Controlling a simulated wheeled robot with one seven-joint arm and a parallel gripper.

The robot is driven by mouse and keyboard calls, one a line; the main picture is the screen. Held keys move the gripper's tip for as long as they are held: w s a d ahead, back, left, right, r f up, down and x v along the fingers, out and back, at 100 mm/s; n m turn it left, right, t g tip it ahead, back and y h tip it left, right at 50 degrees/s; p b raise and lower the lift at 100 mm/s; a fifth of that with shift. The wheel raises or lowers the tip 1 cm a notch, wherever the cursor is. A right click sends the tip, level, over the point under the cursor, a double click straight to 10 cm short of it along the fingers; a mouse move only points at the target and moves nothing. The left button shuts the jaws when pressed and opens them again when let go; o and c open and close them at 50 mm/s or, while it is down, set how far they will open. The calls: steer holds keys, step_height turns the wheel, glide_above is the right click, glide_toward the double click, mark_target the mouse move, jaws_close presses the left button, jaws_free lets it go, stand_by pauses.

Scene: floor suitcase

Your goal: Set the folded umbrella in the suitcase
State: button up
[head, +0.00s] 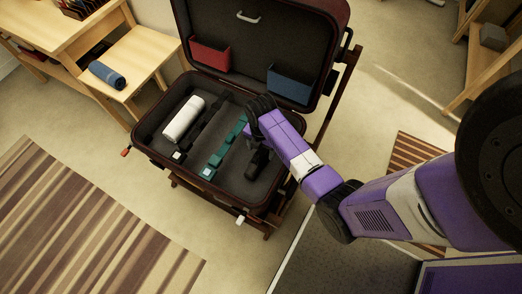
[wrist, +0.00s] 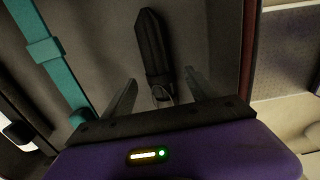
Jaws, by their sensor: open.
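The folded umbrella (wrist: 152,45) is a slim black bundle in the wrist view. It lies lengthwise on the grey suitcase floor, to the right of a teal strap (wrist: 52,60). My gripper (wrist: 160,80) is open, with one finger on each side of the umbrella's near end; no contact shows. The suitcase (head: 146,148) stands open in the head view, its dark lid raised at the back. There my forearm reaches over its right part and hides much of the hand. A dark shape below the arm cannot be told apart clearly.
A white roll (head: 184,119) lies in the left of the suitcase. Straps cross its floor. A red pocket (head: 210,54) and a blue pocket (head: 289,86) are on the lid. A blue roll (head: 107,75) lies on a wooden bench (head: 140,55) at left.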

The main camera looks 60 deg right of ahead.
mark_target(261, 153)
step_height(261, 153, up, 8)
steer(key=s+a+m+t+h, duration=0.1)
steer(key=s+a+m+t, duration=0.25)
steer(key=a, duration=0.35)
steer(key=s+a+m+t, duration=0.3)
steer(key=s+a+m, duration=0.15)
steer(key=a, duration=0.35)
steer(key=s+a+r+m+t, duration=0.1)
steer(key=s+r+m+t, duration=0.1)
steer(key=r, duration=0.7)
steer(key=s+a+r+m+t, duration=0.1)
steer(key=s+r+m+t, duration=0.2)
steer(key=s+r+m, duration=0.2)
steer(key=s+a+r+m+t+y, duration=0.1)
steer(key=s+r+m+t, duration=0.2)
steer(key=r, duration=0.9)
steer(key=shift+s+a+r+p, duration=0.25)
steer(key=shift+a+r+p, duration=0.05)
steer(key=shift+a+r, duration=0.1)
steer(key=shift+f, duration=0.1)
steer(key=shift+c, duration=0.2)
